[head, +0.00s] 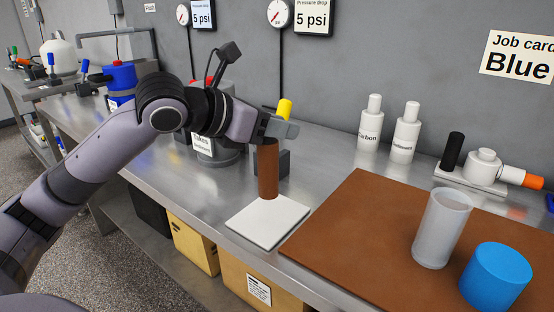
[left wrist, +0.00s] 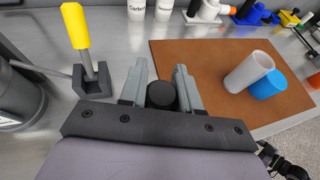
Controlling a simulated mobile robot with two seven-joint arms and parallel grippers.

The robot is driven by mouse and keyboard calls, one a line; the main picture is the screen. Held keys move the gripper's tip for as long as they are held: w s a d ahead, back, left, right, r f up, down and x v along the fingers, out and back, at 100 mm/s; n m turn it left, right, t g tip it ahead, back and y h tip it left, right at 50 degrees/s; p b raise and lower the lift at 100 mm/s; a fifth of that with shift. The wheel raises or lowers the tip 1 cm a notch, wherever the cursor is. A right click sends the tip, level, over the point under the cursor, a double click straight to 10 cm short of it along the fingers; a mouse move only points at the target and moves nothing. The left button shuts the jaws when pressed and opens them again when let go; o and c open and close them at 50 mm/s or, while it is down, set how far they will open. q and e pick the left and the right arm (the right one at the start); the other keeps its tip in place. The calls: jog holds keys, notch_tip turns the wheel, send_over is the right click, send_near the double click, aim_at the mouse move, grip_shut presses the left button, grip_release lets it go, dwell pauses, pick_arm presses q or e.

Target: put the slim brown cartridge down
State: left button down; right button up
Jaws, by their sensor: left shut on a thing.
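My left gripper (head: 280,128) is shut on the top of the slim brown cartridge (head: 268,172), which hangs upright between the fingers. In the left wrist view, the cartridge's dark round top (left wrist: 162,95) shows between the fingers (left wrist: 160,85). The cartridge's lower end is over the back part of a square white pad (head: 268,226). I cannot tell whether it touches the pad. The pad is hidden in the left wrist view. My right gripper does not show clearly in either view.
A yellow-handled tool (left wrist: 80,35) stands in a dark block (head: 272,163) close behind the gripper. A brown mat (head: 350,225) lies right of the pad, with a translucent cylinder (head: 442,230) and a blue cylinder (head: 496,277). White bottles (head: 370,125) stand behind. The bench's front edge is near the pad.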

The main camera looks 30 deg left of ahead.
pick_arm(q)
jog(key=shift+f+b, duration=0.65)
jog(key=shift+f, duration=1.8)
jog(key=shift+f, duration=0.15)
jog(key=c, duration=0.8)
grip_release()
